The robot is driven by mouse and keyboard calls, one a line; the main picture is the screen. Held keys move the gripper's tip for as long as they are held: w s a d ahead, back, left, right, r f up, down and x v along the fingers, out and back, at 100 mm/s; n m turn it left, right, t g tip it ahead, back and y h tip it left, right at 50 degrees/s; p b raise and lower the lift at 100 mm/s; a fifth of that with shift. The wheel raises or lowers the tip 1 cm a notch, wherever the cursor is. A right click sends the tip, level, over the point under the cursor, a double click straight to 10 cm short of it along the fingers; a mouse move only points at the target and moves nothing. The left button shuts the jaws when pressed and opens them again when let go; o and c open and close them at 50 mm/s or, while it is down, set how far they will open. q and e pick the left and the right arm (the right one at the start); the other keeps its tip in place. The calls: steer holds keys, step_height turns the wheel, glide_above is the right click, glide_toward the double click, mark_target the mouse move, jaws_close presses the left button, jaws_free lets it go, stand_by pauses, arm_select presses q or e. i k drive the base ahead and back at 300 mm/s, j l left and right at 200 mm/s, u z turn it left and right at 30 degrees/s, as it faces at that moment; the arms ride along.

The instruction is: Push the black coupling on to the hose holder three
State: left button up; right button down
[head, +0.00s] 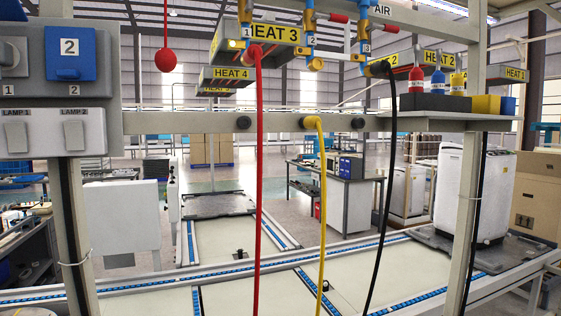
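The black coupling (378,69) is at the top end of the black hose (390,150), up at the brass and blue valve marked 3 (364,45). It appears to be on that valve's outlet; the exact joint is too small to tell. The hose hangs down from it past the grey crossbar. Holder three seems to be the bare black knob (358,123) on the crossbar, below and left of the coupling. A yellow coupling (313,123) is at the middle holder, and another bare black knob (243,123) is at the left. Neither gripper is in view.
A red hose (259,170) hangs from valve 1 (247,30). The yellow hose (323,210) hangs between the red and black hoses. Grey uprights (466,200) and the crossbar (200,122) frame the station. A shelf (430,121) with coloured bottles is at right.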

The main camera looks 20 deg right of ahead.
mark_target(379, 68)
steer(key=i+l, duration=0.1)
steer(key=i, duration=0.45)
steer(key=i+l, duration=0.15)
steer(key=i, duration=0.4)
steer(key=z, duration=1.65)
